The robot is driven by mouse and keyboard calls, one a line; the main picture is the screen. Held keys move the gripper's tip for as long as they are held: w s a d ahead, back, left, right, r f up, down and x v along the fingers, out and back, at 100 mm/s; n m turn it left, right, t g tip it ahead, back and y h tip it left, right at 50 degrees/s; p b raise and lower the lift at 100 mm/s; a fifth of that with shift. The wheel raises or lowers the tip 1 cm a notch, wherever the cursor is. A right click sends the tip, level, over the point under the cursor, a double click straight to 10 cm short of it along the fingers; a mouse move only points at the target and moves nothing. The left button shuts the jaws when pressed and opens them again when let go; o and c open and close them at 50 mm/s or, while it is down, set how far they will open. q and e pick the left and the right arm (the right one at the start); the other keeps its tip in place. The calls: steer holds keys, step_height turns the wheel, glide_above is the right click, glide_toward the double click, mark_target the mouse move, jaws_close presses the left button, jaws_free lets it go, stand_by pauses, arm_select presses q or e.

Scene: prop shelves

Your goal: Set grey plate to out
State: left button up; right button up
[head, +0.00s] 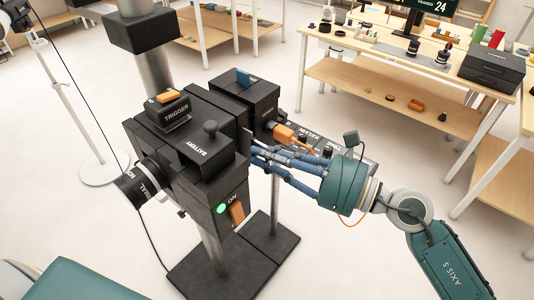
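My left gripper is not in view.
A wooden shelf table (380,72) with small items is at the back right.

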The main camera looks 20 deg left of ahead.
jaws_close()
steer(key=s+d+b, duration=0.3)
steer(key=d+b, duration=0.2)
steer(key=d, duration=0.4)
steer(key=shift+d+r, duration=0.15)
steer(key=o, duration=0.6)
jaws_free()
steer(key=shift+s, duration=0.1)
